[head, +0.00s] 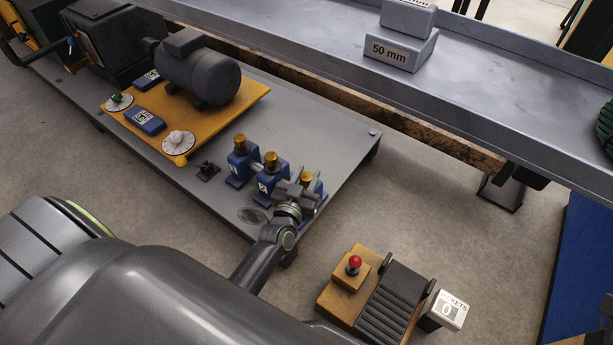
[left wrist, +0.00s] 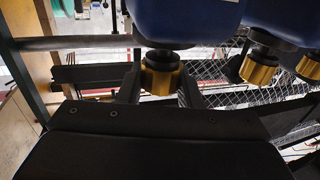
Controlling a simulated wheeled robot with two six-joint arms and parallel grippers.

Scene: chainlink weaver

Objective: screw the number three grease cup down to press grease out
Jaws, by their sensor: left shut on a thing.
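Three blue bearing blocks with brass grease cups stand in a row at the near right corner of the grey machine plate. The number three grease cup (head: 306,177) is the rightmost in the head view, partly hidden by my left gripper (head: 297,187). In the left wrist view the gripper's two fingers stand on either side of this brass cup (left wrist: 161,76), shut on it, under its blue block (left wrist: 187,18). The middle cup (head: 270,159) and the far cup (head: 239,141) are free. The third block's label is hidden. My right gripper is out of view.
A yellow base (head: 227,108) with a grey motor (head: 198,70) and dials lies behind left. A metal trough (head: 450,75) runs along the back.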

